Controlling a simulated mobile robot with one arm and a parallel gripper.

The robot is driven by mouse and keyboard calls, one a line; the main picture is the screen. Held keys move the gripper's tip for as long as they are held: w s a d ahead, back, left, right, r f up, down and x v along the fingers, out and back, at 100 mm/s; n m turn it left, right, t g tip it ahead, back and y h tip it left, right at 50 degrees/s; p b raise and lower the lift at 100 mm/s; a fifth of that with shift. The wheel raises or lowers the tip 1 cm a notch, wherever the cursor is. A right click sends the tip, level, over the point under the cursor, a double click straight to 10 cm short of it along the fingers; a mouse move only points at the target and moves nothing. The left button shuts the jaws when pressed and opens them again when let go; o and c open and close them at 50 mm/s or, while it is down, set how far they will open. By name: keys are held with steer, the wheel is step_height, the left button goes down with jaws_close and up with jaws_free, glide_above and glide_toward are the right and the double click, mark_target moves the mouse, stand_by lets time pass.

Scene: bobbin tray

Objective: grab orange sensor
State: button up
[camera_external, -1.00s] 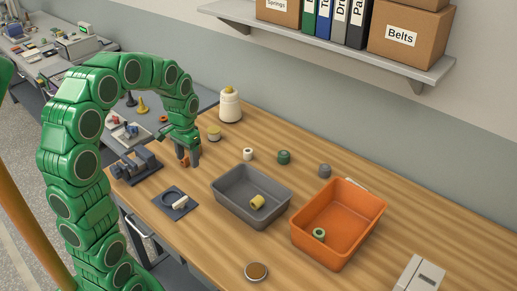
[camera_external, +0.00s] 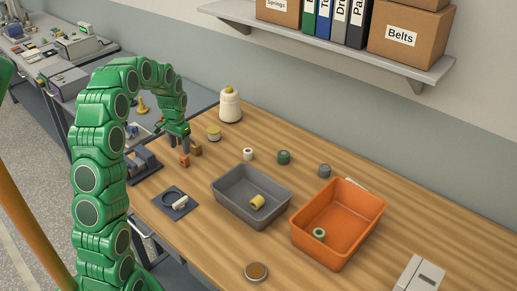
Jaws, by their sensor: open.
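A small orange block-like thing (camera_external: 184,160), which looks like the orange sensor, sits on the wooden bench at its left part, behind the grey tray. A small brown block (camera_external: 196,150) is close beside it on the right. My gripper (camera_external: 179,148) points down just behind and above the orange thing, with its fingers apart and nothing seen between them. I cannot tell whether a finger touches the orange thing.
A grey tray (camera_external: 228,204) holding a yellow bobbin and an orange tray (camera_external: 333,262) holding a green bobbin stand to the right. A dark vise (camera_external: 146,162) and a dark plate (camera_external: 182,212) are near the left edge. Several bobbins stand behind the trays.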

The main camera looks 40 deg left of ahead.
mark_target(184, 156)
steer(key=shift+w+d+f, duration=0.1)
steer(key=shift+w+f, duration=0.05)
steer(key=shift+f, duration=1.55)
steer(key=shift+w+d+f, duration=0.1)
steer(key=shift+w+f, duration=0.05)
steer(key=shift+f, duration=1.55)
steer(key=c, duration=1)
steer(key=shift+r, duration=0.1)
steer(key=shift+c, duration=0.2)
